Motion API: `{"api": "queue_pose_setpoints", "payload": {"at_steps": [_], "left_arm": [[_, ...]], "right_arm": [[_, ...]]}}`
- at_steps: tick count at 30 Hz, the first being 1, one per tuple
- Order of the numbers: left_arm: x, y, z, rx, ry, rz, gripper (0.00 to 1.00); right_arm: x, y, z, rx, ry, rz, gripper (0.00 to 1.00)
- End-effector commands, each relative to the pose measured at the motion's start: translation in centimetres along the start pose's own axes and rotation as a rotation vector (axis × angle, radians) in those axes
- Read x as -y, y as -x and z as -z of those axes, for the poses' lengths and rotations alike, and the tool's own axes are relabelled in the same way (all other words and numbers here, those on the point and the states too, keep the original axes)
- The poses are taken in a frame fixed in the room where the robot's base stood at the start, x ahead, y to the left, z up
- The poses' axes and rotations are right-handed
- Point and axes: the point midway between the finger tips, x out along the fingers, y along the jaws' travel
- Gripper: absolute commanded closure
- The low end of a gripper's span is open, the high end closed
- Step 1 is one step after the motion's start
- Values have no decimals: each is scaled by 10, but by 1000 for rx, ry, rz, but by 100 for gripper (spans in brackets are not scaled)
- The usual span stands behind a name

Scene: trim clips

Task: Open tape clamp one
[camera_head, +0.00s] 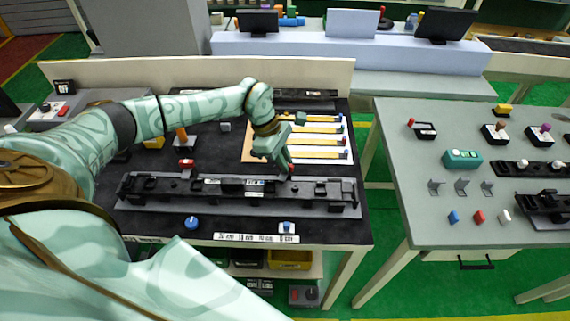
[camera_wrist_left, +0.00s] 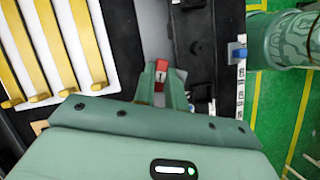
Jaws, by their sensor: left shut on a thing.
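My left gripper (camera_head: 287,166) is over the right half of the long black fixture (camera_head: 336,199) on the dark work table. In the left wrist view its fingers (camera_wrist_left: 161,92) are closed around a small red clamp piece with a white label (camera_wrist_left: 161,70), which seems to read 1. In the head view only a bit of red (camera_head: 291,169) shows at the fingertips. A second red clamp piece (camera_head: 187,163) stands behind the left half of the fixture. The lower part of the held piece is hidden by the fingers. My right gripper is out of view.
A pale board (camera_head: 256,143) with several yellow strips lies just behind my gripper. Blue knobs (camera_head: 191,222) stand along the table's front edge. A grey table (camera_head: 400,143) with small parts stands to the right, across a green gap.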

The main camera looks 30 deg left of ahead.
Motion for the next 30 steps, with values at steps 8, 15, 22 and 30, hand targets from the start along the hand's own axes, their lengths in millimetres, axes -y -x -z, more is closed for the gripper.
{"api": "queue_pose_setpoints", "payload": {"at_steps": [8,15,22,30], "left_arm": [[-4,-2,1,-1,-242,97,100],[-5,-2,0,-2,-452,185,100],[-6,-1,-1,-2,-636,260,100],[-6,-1,-2,-2,-791,324,100]], "right_arm": [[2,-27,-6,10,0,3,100],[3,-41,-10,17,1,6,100],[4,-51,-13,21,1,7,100],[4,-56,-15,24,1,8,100]]}}
